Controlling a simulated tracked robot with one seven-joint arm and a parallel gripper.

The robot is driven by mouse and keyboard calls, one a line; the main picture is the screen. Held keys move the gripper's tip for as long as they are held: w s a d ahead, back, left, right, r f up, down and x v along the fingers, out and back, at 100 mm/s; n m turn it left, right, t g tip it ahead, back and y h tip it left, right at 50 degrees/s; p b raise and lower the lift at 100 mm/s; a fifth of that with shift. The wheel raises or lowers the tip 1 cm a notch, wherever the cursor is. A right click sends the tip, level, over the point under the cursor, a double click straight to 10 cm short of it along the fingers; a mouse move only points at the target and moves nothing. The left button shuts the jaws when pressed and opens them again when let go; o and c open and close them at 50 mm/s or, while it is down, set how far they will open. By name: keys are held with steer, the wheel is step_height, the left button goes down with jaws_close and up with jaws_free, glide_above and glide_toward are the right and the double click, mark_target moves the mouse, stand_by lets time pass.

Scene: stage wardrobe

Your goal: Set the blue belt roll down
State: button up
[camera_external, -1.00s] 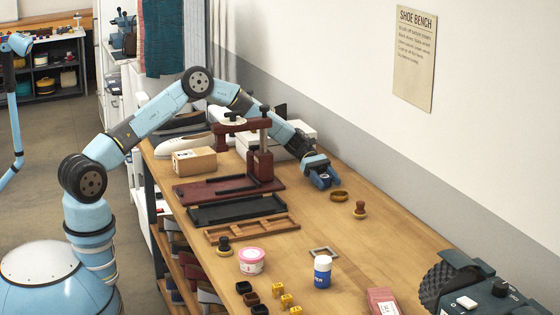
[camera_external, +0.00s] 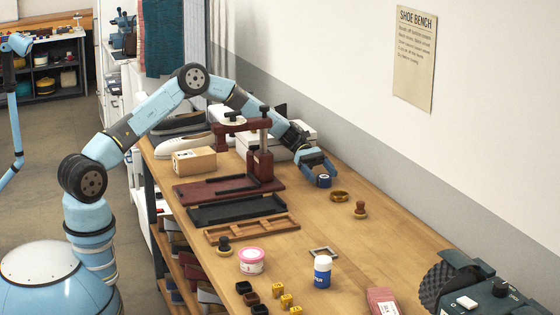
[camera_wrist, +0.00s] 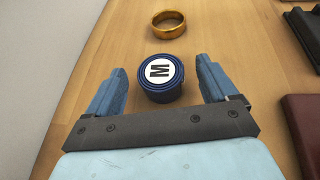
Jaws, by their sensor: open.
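The blue belt roll (camera_wrist: 160,92), with a white top disc marked M, stands on the wooden bench. It also shows in the external view (camera_external: 323,181), partly covered by the gripper. My gripper (camera_wrist: 160,85) is open, with one blue finger on each side of the roll and clear gaps between. In the external view my gripper (camera_external: 318,172) is low over the bench at the roll.
A brass ring (camera_wrist: 169,24) lies just beyond the roll. A dark red press (camera_external: 260,160) and a black tray (camera_external: 238,210) are to the left. White boxes (camera_external: 290,135) stand behind.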

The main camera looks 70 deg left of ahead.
step_height(320, 180, up, 7)
steer(key=a, duration=0.1)
steer(key=shift+r, duration=0.2)
